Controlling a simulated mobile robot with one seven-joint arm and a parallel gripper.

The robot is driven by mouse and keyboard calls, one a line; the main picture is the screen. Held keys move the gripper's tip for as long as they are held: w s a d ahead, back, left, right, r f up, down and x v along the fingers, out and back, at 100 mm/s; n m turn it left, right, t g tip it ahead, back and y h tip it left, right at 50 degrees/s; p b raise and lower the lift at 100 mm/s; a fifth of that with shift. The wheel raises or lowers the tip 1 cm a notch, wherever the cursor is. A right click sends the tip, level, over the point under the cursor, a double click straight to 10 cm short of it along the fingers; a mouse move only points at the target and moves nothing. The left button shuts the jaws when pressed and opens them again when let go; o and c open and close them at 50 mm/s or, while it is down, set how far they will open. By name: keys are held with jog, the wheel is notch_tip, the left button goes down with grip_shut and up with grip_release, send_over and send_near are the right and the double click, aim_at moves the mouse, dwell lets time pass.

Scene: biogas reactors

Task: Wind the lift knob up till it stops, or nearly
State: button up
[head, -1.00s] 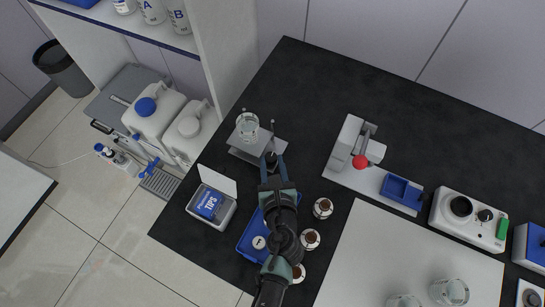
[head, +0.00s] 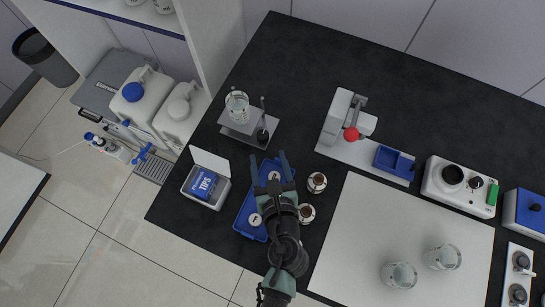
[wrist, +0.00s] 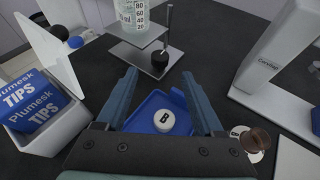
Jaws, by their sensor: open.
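The lift stand (head: 237,127) is a grey metal platform at the back left of the black bench, and a beaker (head: 237,104) of clear liquid stands on it. Its black lift knob (head: 262,135) is at the stand's front right. The knob also shows beyond my fingers in the wrist view (wrist: 160,59). A thin upright rod (wrist: 168,25) shows just above the knob. My gripper (head: 269,160) is open and empty, short of the knob and apart from it. In the wrist view the knob lies between the lines of the two fingers (wrist: 159,78).
A blue tray (head: 243,222) with a white "B" cap (wrist: 164,121) lies under my gripper. A tip box (head: 206,187) with raised lid stands left. Brown-topped jars (head: 317,182) and a white press (head: 338,120) stand right. The bench behind the stand is clear.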

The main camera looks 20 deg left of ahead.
jog(key=v, duration=0.6)
